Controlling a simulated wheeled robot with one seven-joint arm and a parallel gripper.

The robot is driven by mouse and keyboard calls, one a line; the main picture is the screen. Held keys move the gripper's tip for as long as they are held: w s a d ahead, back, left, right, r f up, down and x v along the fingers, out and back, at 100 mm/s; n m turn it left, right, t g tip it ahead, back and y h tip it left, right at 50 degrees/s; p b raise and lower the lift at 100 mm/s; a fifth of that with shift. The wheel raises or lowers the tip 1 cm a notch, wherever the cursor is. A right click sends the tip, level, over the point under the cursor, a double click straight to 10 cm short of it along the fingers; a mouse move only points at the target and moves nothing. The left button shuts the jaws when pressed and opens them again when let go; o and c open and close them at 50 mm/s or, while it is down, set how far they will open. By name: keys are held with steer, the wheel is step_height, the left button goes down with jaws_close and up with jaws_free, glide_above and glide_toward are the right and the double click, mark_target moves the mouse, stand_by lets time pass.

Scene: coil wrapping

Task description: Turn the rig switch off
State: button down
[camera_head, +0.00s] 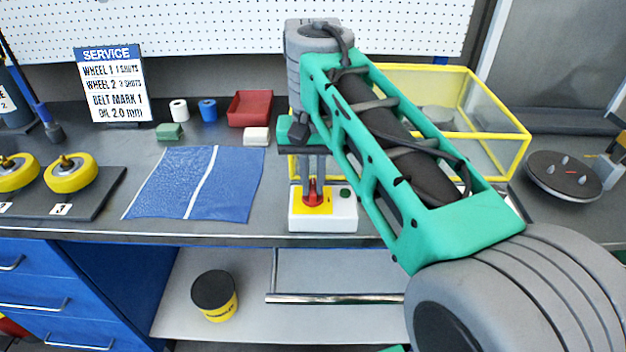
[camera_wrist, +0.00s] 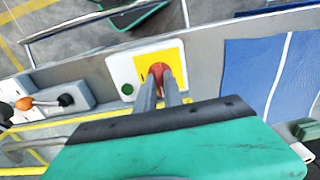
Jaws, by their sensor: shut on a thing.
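The rig switch is a white box (camera_head: 340,222) with a yellow plate and a red knob (camera_head: 313,196), at the front edge of the bench in the head view. A small green lamp or button (camera_head: 345,193) sits to the right of the knob. My gripper (camera_head: 313,182) points down over the box, its two fingers shut on the red knob. In the wrist view the fingers (camera_wrist: 166,88) meet the red knob (camera_wrist: 160,70) on the yellow plate (camera_wrist: 174,56). The fingers hide part of the knob, so I cannot read its exact angle.
A yellow-framed clear enclosure (camera_head: 500,135) stands behind and right of the switch. A blue mat (camera_head: 235,190) lies to its left. A grey control with an orange-tipped lever (camera_wrist: 45,102) shows in the wrist view. A service sign (camera_head: 113,85) stands at the back left.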

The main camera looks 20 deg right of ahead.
mark_target(314, 187)
stand_by(0.3)
steer(key=c, duration=1.5)
jaws_free()
steer(key=shift+o, duration=0.2)
step_height(314, 187, up, 8)
steer(key=p, duration=0.7)
steer(key=shift+f, duration=0.1)
